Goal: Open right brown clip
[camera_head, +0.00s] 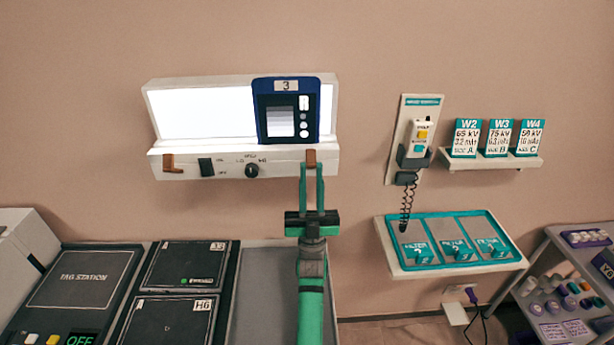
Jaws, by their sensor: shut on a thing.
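The right brown clip (311,155) is a small brown piece on the front edge of the white lightbox (225,165) on the wall, near its right end. The left brown clip (170,163) is on the same edge at the far left. My gripper (311,168) reaches up from below with its long green fingers, and its tips are shut on the right brown clip. The fingers cover the clip's lower part. A dark blue cassette (288,135) labelled 3 stands against the lit panel (200,112), just above the right clip.
A switch (206,167) and a knob (252,170) sit on the lightbox front. A handset (421,135) with a coiled cord and a teal filter tray (402,262) are to the right. The tag station (83,279) and dark cases (188,266) stand below left.

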